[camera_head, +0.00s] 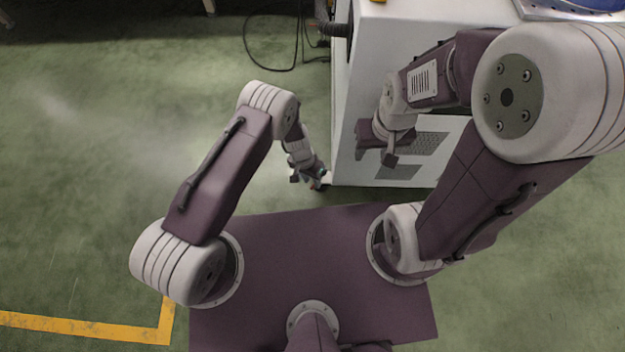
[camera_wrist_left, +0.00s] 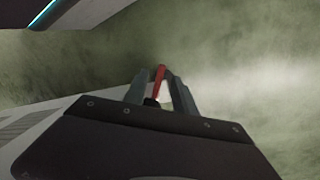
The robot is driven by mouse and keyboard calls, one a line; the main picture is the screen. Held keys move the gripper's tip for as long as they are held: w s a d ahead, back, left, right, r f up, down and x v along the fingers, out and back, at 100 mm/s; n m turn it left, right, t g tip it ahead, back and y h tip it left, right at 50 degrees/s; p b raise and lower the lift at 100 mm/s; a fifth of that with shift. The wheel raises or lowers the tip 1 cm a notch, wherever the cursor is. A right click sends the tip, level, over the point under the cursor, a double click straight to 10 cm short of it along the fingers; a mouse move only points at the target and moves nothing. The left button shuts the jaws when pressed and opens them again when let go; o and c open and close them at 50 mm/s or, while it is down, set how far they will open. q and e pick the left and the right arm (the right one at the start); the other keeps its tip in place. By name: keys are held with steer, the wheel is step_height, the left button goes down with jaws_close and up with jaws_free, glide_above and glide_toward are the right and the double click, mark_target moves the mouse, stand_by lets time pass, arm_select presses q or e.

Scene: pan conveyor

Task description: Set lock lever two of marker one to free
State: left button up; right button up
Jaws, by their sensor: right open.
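My left gripper (camera_head: 308,179) hangs low beside the near left corner of the white machine housing, over the green floor. In the left wrist view its two fingers (camera_wrist_left: 157,78) stand close on both sides of a slim red lever (camera_wrist_left: 158,80) with a dark base, and appear shut on it. Which marker or lever number this is cannot be read. The lever is not clear in the head view, where the gripper covers that spot. My right gripper (camera_head: 390,157) is open and empty in front of the housing's vented side.
The white machine housing (camera_head: 345,150) fills the upper right, with vent grilles (camera_head: 400,170) on its near side. A black cable (camera_head: 268,68) lies on the floor at its left. The green floor at left is clear, with a yellow line (camera_head: 80,326).

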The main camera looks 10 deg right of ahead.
arm_select(q)
step_height(320, 180, up, 7)
steer(key=a+p, duration=0.1)
steer(key=p, duration=0.2)
steer(key=shift+w+r+p, duration=0.15)
steer(key=shift+w+p, duration=0.25)
